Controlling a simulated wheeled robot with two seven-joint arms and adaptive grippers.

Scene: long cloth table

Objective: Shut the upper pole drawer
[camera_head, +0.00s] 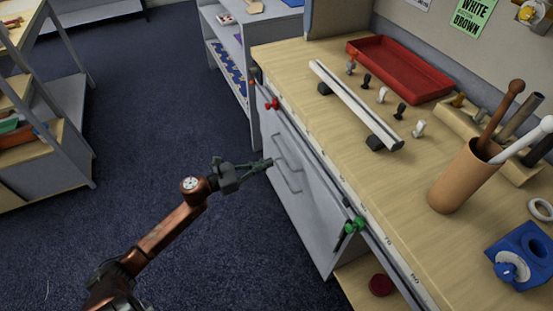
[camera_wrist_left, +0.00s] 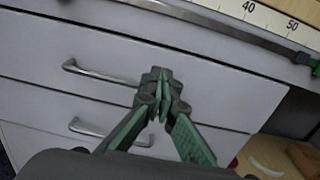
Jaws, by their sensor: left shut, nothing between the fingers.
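The upper drawer (camera_wrist_left: 215,90) is a pale grey front with a bar handle (camera_wrist_left: 98,73), under the bench top. It also shows in the head view, on the bench's left side, with its handle (camera_head: 286,160). A lower drawer (camera_wrist_left: 40,110) with a like handle (camera_wrist_left: 88,129) is below it. My left gripper (camera_head: 269,162) is shut and empty, its tips in front of the upper drawer, right of the handle in the wrist view (camera_wrist_left: 160,76). I cannot tell whether the tips touch the front, or how far the drawer stands out. My right gripper is not in view.
On the bench top (camera_head: 330,150) stand a red tray (camera_head: 400,70), a rail (camera_head: 355,105), a tool cup (camera_head: 462,180) and a blue fixture (camera_head: 522,255). Red (camera_head: 272,104) and green (camera_head: 350,228) clamps sit on its front edge. Open floor (camera_head: 140,130) lies left.

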